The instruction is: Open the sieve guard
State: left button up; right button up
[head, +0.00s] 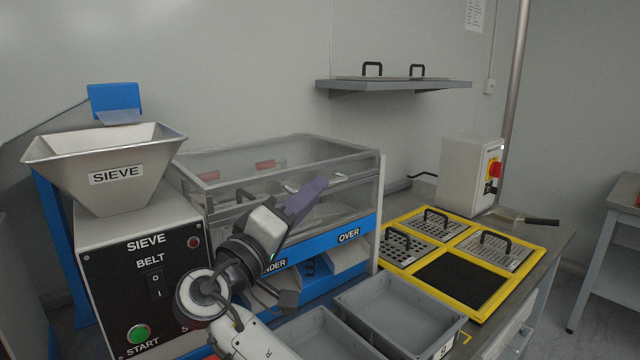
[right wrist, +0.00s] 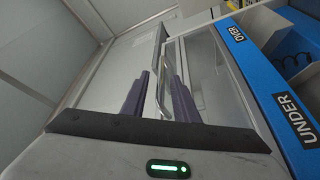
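The sieve guard (head: 345,203) is a clear box with a grey frame over the blue sieve deck, and it looks closed. Its pale bar handle (head: 333,177) is on the front side, partly hidden by my right gripper. My right gripper (head: 308,194), with purple fingers, is in front of the guard at the handle. In the right wrist view the fingers (right wrist: 157,98) stand apart, with the metal handle (right wrist: 163,85) between them. I cannot tell whether either finger touches it. My left gripper is not in view.
The sieve machine's hopper (head: 105,160) and control panel (head: 150,285) stand at left. Grey bins (head: 400,305) sit in front of the guard. A yellow-framed rack (head: 412,272) with sieve plates is at right. A wall shelf (head: 395,86) hangs behind.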

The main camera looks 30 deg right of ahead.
jog(key=shift+x, duration=2.15)
jog(key=shift+a, duration=0.1)
grip_shut()
